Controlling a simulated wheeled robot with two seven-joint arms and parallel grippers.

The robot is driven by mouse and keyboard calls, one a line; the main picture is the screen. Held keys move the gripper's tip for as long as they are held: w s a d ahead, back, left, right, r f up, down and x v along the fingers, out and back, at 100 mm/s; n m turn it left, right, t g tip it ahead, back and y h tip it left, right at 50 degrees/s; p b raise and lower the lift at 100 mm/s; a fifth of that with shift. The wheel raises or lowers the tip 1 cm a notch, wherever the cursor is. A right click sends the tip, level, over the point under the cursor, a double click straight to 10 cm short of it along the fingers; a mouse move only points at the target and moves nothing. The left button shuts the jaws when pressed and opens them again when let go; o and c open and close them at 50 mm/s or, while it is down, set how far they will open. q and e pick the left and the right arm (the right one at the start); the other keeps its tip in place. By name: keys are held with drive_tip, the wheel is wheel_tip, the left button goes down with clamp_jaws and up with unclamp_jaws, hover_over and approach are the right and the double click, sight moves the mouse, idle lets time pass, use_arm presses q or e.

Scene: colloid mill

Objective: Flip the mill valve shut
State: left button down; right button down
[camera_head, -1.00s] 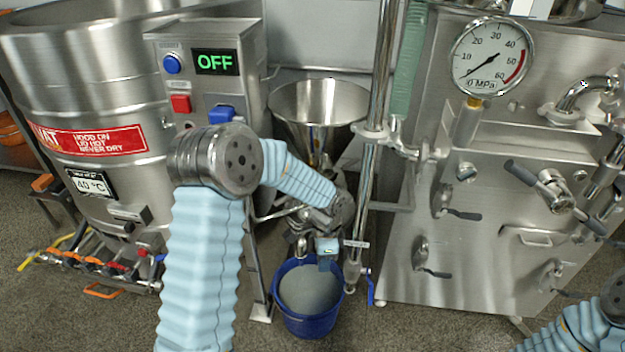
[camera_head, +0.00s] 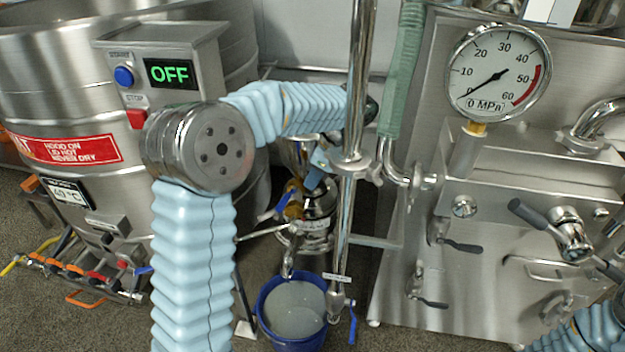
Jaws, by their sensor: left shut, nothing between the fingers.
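The mill (camera_head: 318,212) is a small steel body low in the middle of the view, with a spout (camera_head: 287,262) above a blue bucket. On its left side is a brass-coloured valve (camera_head: 293,204) with a blue lever (camera_head: 272,212) pointing down-left. My right gripper is outside the view.
The blue bucket (camera_head: 292,312) holds grey liquid. A vertical steel pipe (camera_head: 345,220) stands right of the mill, with another blue lever (camera_head: 352,324) at its foot. The control box (camera_head: 170,75) reads OFF. A steel machine (camera_head: 480,260) with a gauge (camera_head: 497,75) stands right.

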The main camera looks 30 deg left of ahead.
sight(284, 202)
use_arm(q)
drive_tip(key=a+x, duration=0.1)
drive_tip(key=x, duration=0.9)
drive_tip(key=shift+a+r+b, duration=0.2)
drive_tip(key=shift+a+b, duration=0.1)
drive_tip(key=shift+a, duration=0.1)
drive_tip(key=shift+s, duration=0.1)
drive_tip(key=shift+s+a+m, duration=0.1)
drive_tip(key=shift+a+m, duration=0.1)
drive_tip(key=shift+m, duration=0.1)
